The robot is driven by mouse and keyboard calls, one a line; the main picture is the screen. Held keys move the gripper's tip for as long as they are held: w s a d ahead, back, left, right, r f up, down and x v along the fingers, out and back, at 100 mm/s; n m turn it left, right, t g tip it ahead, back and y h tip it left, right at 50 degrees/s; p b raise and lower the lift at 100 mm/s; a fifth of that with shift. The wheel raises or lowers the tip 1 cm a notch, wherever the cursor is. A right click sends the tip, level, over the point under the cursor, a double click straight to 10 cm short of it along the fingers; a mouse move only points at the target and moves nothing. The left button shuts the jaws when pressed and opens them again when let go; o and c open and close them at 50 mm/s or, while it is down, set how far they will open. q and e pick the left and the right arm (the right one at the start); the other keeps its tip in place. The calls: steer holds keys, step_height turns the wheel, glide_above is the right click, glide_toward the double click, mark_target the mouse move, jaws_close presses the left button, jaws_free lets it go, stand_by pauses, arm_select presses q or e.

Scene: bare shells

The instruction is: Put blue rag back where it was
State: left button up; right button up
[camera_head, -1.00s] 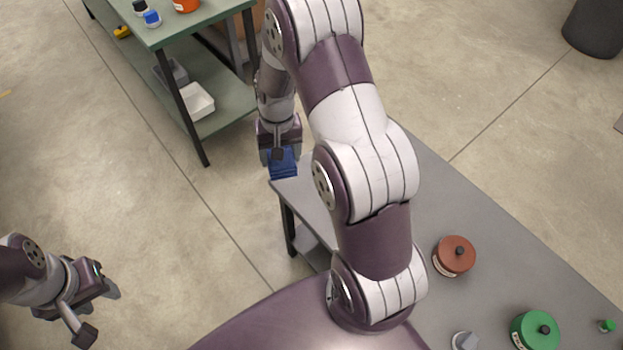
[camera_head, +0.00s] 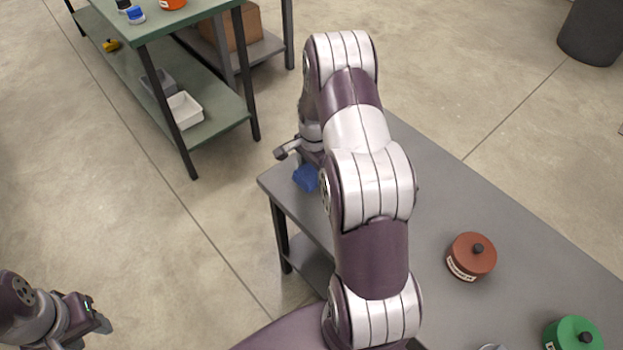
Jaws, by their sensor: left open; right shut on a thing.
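The blue rag (camera_head: 306,179) is a small crumpled blue piece at the far left corner of the grey table (camera_head: 430,150). My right gripper (camera_head: 302,163) is shut on it, and my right arm hides part of the gripper and the rag's right side. I cannot tell whether the rag touches the tabletop. My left gripper (camera_head: 90,335) is open and empty, low at the left edge over the bare floor.
A brown-red lidded pot (camera_head: 472,257) and a green lidded pot (camera_head: 574,336) stand on the grey table at the right. A green shelved bench (camera_head: 200,20) stands at the upper left, with a white tray (camera_head: 186,110) on its lower shelf. A dark bin (camera_head: 592,32) is at the upper right.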

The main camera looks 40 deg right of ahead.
mark_target(312, 173)
steer(key=shift+w+a+f, duration=0.1)
steer(key=shift+w+f, duration=0.1)
steer(key=shift+f, duration=0.05)
step_height(312, 173, down, 4)
steer(key=shift+r, duration=0.1)
steer(key=shift+s, duration=0.1)
steer(key=o, duration=1.1)
steer(key=r, duration=1.2)
steer(key=shift+s+a+r, duration=0.1)
steer(key=shift+a, duration=0.15)
steer(key=s+a+r+n, duration=0.2)
steer(key=s+a+n, duration=0.2)
steer(key=a+n, duration=0.1)
steer(key=s+a+r+n, duration=0.2)
steer(key=s+a+n, duration=0.3)
steer(key=a+n, duration=0.1)
steer(key=s+a+r+n+t, duration=0.1)
steer(key=s+a+r+n, duration=0.1)
steer(key=s+a+n, duration=0.3)
steer(key=shift+s+a+r+n, duration=0.1)
steer(key=shift+a+r+n, duration=0.15)
steer(key=shift+a, duration=0.35)
steer(key=shift+s+a+r+n, duration=0.15)
steer(key=shift+a+n, duration=0.2)
steer(key=shift+a, duration=0.25)
